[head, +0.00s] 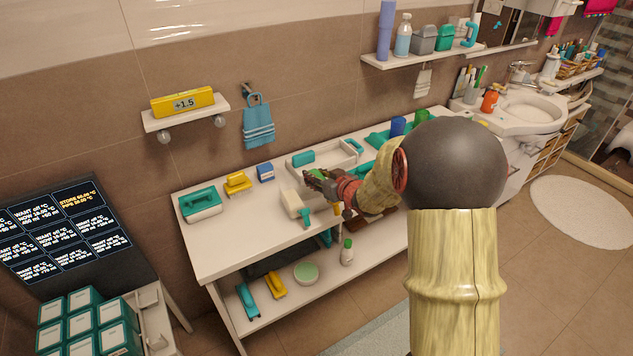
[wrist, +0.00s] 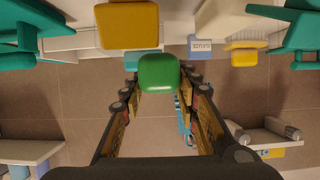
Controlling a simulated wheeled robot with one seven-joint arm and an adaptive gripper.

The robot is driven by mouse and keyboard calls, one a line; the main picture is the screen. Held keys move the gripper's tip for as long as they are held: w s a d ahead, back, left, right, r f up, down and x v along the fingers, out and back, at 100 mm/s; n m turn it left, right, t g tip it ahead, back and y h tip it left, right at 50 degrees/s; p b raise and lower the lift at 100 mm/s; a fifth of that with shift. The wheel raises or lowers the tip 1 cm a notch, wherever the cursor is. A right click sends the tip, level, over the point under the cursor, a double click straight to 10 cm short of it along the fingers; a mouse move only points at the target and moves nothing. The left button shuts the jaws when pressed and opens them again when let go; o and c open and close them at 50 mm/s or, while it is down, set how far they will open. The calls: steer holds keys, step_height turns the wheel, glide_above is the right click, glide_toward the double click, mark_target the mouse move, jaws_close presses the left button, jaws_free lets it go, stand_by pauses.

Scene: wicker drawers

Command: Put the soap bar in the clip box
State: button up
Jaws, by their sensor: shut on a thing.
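A green block (wrist: 158,72), apparently the soap bar, sits between the fingertips of my gripper (wrist: 159,82). The fingers are shut on it. In the head view my gripper (head: 316,178) is above the white table, with a bit of the green block (head: 319,173) showing; the rest is hidden by the fingers. A white box with a teal handled lid (head: 200,203) stands at the table's left end, and a white box with a teal part (head: 293,203) stands near the gripper. I cannot tell for sure which is the clip box.
On the white table (head: 235,237) are a yellow brush (head: 238,184), a blue box (head: 265,172) and a white tray (head: 350,157). A lower shelf holds several items, including a green-capped bottle (head: 347,252). The table front left is clear.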

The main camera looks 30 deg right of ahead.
steer(key=shift+f, duration=0.35)
steer(key=shift+f, duration=0.5)
steer(key=shift+f+b, duration=0.15)
steer(key=shift+b, duration=0.15)
steer(key=o, duration=1.2)
